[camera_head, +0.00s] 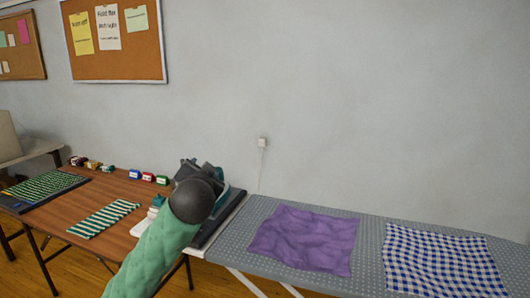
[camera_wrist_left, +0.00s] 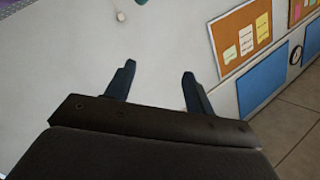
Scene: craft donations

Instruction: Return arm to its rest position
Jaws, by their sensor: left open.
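My left arm, in a green quilted sleeve, rises from the bottom of the head view. Its left gripper (camera_head: 197,166) is raised in front of the left end of the ironing board (camera_head: 370,223). In the left wrist view the gripper (camera_wrist_left: 158,80) has its two dark fingers spread, with nothing between them and only wall behind. A teal and dark iron (camera_head: 227,196) is partly hidden behind the gripper at the board's left end. My right gripper is in neither view.
A purple cloth (camera_head: 303,240) and a blue-checked cloth (camera_head: 437,262) lie on the board. The wooden table (camera_head: 125,190) at left holds a striped cloth (camera_head: 103,219), a green-patterned cloth (camera_head: 45,186) and several small boxes (camera_head: 148,177). A wall outlet (camera_head: 262,142) has a cord.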

